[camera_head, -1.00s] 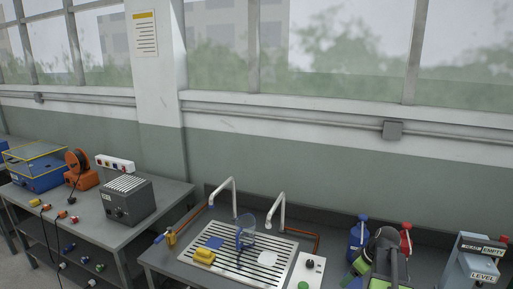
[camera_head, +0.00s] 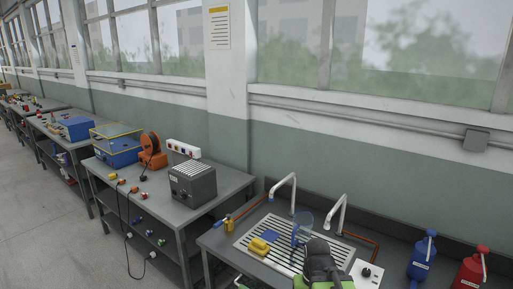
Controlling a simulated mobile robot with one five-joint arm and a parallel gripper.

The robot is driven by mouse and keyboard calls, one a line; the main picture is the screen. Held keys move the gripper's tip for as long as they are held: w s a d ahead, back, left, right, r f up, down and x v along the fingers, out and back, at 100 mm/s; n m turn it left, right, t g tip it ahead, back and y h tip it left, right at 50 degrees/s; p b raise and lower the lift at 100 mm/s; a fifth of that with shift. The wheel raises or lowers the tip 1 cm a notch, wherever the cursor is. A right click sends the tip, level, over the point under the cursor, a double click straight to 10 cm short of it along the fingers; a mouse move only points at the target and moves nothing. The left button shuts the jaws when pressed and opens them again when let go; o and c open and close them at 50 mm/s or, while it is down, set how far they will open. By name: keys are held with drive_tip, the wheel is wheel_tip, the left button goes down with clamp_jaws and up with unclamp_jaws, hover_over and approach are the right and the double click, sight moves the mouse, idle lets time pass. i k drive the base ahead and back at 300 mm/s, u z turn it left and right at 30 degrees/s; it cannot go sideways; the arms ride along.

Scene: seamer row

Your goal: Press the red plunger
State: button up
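A red bottle-like dispenser (camera_head: 468,270) with a red knob on top (camera_head: 483,249) stands at the lower right, cut by the bottom edge. This red knob is the likeliest red plunger. A similar blue dispenser (camera_head: 421,263) with a blue top stands to its left. A dark rounded part with green below it, apparently my gripper (camera_head: 321,262), shows at the bottom centre in front of the drip tray. It is well left of the red dispenser and not touching it. Its fingertips cannot be made out.
The slotted drip tray (camera_head: 262,262) has two white taps (camera_head: 283,183), a yellow block (camera_head: 258,246) and a clear blue-stemmed item (camera_head: 303,228). A white box with a black knob (camera_head: 366,272) stands between my arm and the dispensers. Another bench (camera_head: 225,186) continues left; open floor (camera_head: 50,230) lies beyond.

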sight(483, 249)
drive_tip(key=z, duration=1.4)
drive_tip(key=k, duration=1.3)
drive_tip(key=u, duration=0.05)
drive_tip(key=i, duration=0.95)
drive_tip(key=u, duration=0.8)
drive_tip(key=i, duration=0.7)
drive_tip(key=u, duration=0.45)
